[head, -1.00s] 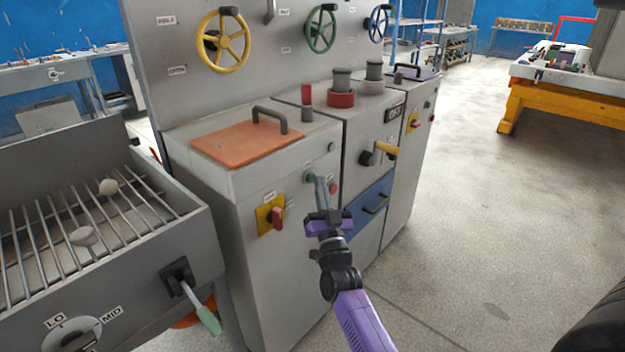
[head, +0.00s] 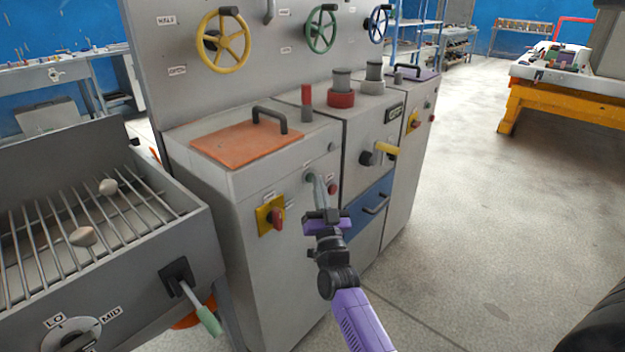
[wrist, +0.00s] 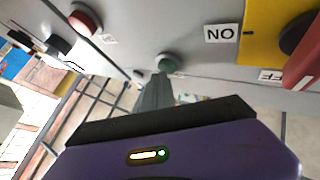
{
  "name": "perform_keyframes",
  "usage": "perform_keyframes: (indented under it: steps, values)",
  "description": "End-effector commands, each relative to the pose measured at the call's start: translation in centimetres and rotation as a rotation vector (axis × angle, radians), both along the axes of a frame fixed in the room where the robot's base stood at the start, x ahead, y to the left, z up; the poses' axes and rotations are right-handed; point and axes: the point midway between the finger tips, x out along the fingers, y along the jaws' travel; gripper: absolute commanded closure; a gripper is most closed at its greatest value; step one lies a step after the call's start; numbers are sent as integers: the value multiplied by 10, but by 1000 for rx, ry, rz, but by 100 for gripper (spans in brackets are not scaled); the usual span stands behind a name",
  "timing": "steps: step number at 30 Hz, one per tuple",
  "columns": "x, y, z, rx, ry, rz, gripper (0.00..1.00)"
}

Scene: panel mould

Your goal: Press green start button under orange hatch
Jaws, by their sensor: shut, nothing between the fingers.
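The orange hatch (head: 232,146) lies closed on top of the grey cabinet and has a dark handle. The green button (wrist: 168,62) is on the cabinet's front face below it, seen in the wrist view just beyond my fingertips. My gripper (head: 314,180) is shut and empty, its fingers pointing at the cabinet front. In the wrist view the fingertips (wrist: 158,80) overlap the lower edge of the green button; I cannot tell whether they touch it. In the head view the fingers largely cover the button.
A red button (wrist: 84,20) sits beside the green one. On the other side is a yellow plate (wrist: 262,28) with a red rotary handle (wrist: 304,68). A yellow-handled lever (head: 385,149) sticks out to the right. A grill (head: 85,225) stands at left.

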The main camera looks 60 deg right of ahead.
Motion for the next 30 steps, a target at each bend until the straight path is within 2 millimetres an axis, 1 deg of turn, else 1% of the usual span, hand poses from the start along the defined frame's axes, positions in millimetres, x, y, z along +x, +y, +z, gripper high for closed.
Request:
perform_keyframes:
  steps: [14,24,30]
  values:
    - [1,0,0,0,1,1,100]
    - [-13,4,0,1,1,0,100]
    - [-15,4,0,1,1,0,100]
